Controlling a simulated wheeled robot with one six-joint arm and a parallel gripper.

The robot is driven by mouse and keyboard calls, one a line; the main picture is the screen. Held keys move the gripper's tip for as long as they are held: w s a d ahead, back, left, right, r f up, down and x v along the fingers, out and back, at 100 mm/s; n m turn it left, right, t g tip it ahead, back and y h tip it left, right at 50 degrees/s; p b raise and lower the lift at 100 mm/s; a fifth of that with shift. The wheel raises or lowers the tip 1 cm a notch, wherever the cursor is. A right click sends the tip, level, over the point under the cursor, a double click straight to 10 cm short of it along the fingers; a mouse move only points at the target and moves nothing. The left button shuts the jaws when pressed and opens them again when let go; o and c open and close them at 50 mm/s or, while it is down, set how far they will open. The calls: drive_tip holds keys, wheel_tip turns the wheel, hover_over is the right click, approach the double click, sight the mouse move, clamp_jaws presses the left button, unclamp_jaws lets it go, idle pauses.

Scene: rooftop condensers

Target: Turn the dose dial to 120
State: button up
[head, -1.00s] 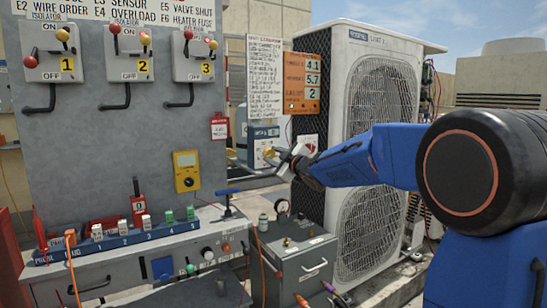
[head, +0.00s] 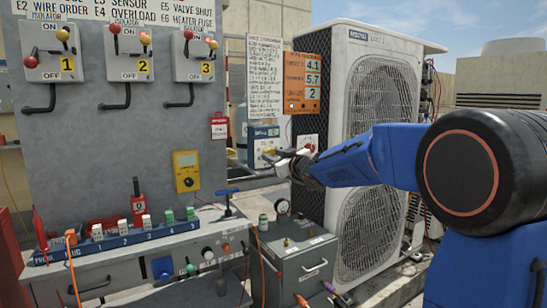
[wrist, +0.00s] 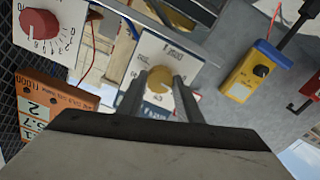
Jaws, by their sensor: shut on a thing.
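A yellow round dial (wrist: 159,80) sits on a white plate (wrist: 165,52) with small dark markings, too blurred to read surely. It appears to be the dose dial. My gripper (wrist: 161,88) has its two grey fingers closed on either side of this dial in the wrist view. In the head view my gripper (head: 275,158) reaches left in front of the condenser, and the dial is mostly hidden by the fingers. The pointer's exact reading cannot be told.
A red knob (wrist: 38,25) on a numbered plate is at the upper left of the wrist view. A yellow meter (head: 186,171) hangs on the grey panel. The condenser (head: 372,130) stands right behind my arm.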

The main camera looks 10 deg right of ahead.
drive_tip(key=m, duration=1.1)
drive_tip(key=shift+f, duration=0.1)
drive_tip(key=shift+m, duration=0.5)
drive_tip(key=o, duration=1)
drive_tip(key=shift+o, duration=0.2)
drive_tip(key=shift+s, duration=0.15)
drive_tip(key=v, duration=1.7)
